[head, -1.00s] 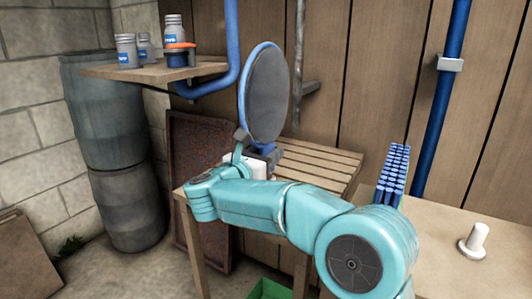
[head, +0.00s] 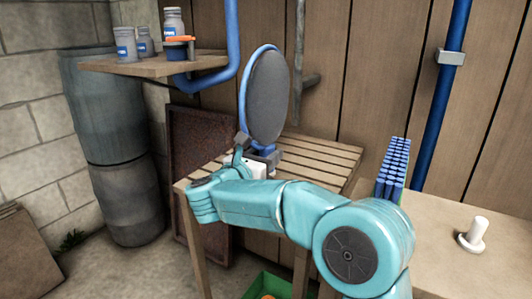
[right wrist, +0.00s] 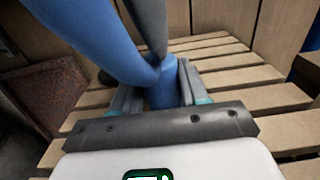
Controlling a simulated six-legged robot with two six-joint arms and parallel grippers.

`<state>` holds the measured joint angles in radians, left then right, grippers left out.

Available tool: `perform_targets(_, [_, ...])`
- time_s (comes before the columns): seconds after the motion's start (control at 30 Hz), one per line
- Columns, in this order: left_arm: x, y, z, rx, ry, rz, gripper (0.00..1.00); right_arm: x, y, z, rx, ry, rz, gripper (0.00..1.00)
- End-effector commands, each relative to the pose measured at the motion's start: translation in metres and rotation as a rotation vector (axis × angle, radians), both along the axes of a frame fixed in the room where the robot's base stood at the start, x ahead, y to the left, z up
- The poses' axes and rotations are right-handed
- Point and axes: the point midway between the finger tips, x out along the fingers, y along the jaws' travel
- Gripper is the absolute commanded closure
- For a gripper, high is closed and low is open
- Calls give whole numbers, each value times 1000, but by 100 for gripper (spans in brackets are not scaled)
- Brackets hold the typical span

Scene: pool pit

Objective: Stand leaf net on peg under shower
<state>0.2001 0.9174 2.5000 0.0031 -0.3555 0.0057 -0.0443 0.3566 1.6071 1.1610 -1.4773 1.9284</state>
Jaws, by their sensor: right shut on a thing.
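The leaf net, with a blue rim and dark grey mesh (head: 268,95), stands upright above the slatted wooden table. My right gripper (head: 262,158) is shut on its blue lower end, in front of the wooden wall. In the right wrist view, the blue net part (right wrist: 162,92) sits between the two fingers of my right gripper (right wrist: 160,98). A short white peg (head: 475,233) on a round base stands on the wooden bench at the right, apart from the net. My left gripper is not in view.
The slatted table (head: 325,160) lies under the net. Several blue rods (head: 393,168) stand in a bundle on the bench (head: 430,215). A blue pipe (head: 440,100) runs up the wall. A shelf (head: 150,65) holds jars. A green crate (head: 262,284) is below.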

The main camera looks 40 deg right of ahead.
Motion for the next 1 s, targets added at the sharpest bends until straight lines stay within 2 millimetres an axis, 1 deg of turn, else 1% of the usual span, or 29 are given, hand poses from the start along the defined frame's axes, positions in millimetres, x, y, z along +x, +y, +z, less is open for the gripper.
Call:
perform_targets(0.43, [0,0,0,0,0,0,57,0,0,-1,-1,0,0,93])
perform_targets(0.47, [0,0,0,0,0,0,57,0,0,-1,-1,0,0,53])
perform_targets(0.5, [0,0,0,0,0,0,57,0,0,-1,-1,0,0,40])
perform_targets(0.53, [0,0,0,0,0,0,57,0,0,-1,-1,0,0,30])
perform_targets(0.57, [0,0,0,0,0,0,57,0,0,-1,-1,0,0,26])
perform_targets(0.77, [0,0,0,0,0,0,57,0,0,-1,0,0,0,26])
perform_targets(0.8, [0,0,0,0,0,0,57,0,0,-2,1,1,0,13])
perform_targets(0.83, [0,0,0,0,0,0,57,0,0,-2,1,1,0,3])
perform_targets(0.87, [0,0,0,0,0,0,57,0,0,-2,1,1,0,1])
perform_targets(1.0, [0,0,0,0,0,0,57,0,0,-2,1,1,0,1])
